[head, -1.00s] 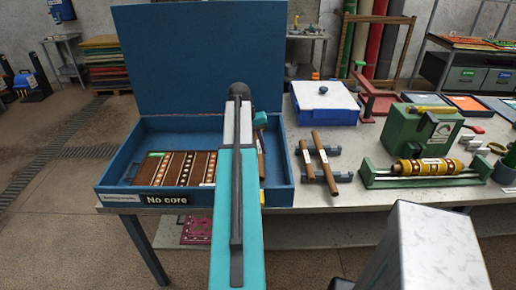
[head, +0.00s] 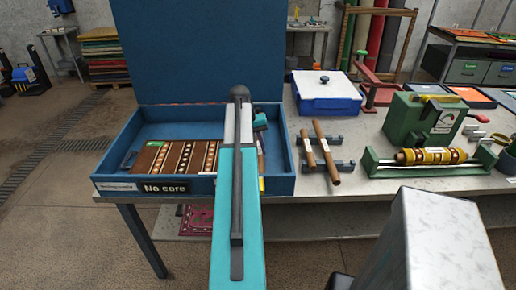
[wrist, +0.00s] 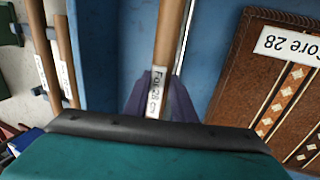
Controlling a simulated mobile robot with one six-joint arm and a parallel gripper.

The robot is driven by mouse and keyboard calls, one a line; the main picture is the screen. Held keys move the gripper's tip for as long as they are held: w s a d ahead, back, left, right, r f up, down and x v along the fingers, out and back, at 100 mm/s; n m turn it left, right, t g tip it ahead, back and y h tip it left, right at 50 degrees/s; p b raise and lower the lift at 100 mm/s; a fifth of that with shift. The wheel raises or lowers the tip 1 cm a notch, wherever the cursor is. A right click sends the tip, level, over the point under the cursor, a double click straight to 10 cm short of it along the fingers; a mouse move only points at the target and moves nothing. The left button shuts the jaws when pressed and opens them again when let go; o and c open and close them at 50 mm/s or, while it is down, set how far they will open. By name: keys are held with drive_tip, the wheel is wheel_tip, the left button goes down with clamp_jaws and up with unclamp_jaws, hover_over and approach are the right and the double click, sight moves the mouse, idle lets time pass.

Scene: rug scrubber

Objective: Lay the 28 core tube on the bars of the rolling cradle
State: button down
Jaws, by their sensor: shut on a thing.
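My gripper (wrist: 150,95) is shut on a brown tube (wrist: 170,40) with a white label reading roughly "For 28". In the wrist view the tube runs up from between the jaws, over the blue box. In the head view my arm hides the jaws and most of this tube. A green cradle-like frame (head: 392,172) stands on the table at right. A yellow and brown patterned roll (head: 432,156) lies along it. I cannot tell whether this frame is the rolling cradle.
The open blue box (head: 282,187), marked "No core", holds patterned brown rugs (head: 165,158); one label reads "Core 28". Two brown tubes (head: 325,145) lie on a blue-grey rack (head: 345,166). A green machine (head: 420,118) and a blue-white case (head: 327,100) stand behind.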

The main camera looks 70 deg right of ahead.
drive_tip(key=shift+f+b, duration=0.3)
drive_tip(key=shift+f, duration=0.75)
drive_tip(key=shift+a+f, duration=0.1)
drive_tip(key=shift+f, duration=0.05)
drive_tip(key=shift+a+f, duration=0.1)
drive_tip(key=shift+f, duration=0.1)
drive_tip(key=c, duration=1.4)
unclamp_jaws()
drive_tip(key=shift+s, duration=0.1)
drive_tip(key=shift+a, duration=0.1)
drive_tip(key=shift+f, duration=0.1)
drive_tip(key=shift+w+r+p, duration=0.4)
drive_tip(key=shift+r+p, duration=0.05)
drive_tip(key=shift+r, duration=0.3)
drive_tip(key=d+p+v, duration=0.1)
drive_tip(key=p+v, duration=0.6)
drive_tip(key=v, duration=0.6)
drive_tip(key=shift+s+a+r+p, duration=0.15)
drive_tip(key=shift+s+a+p, duration=0.2)
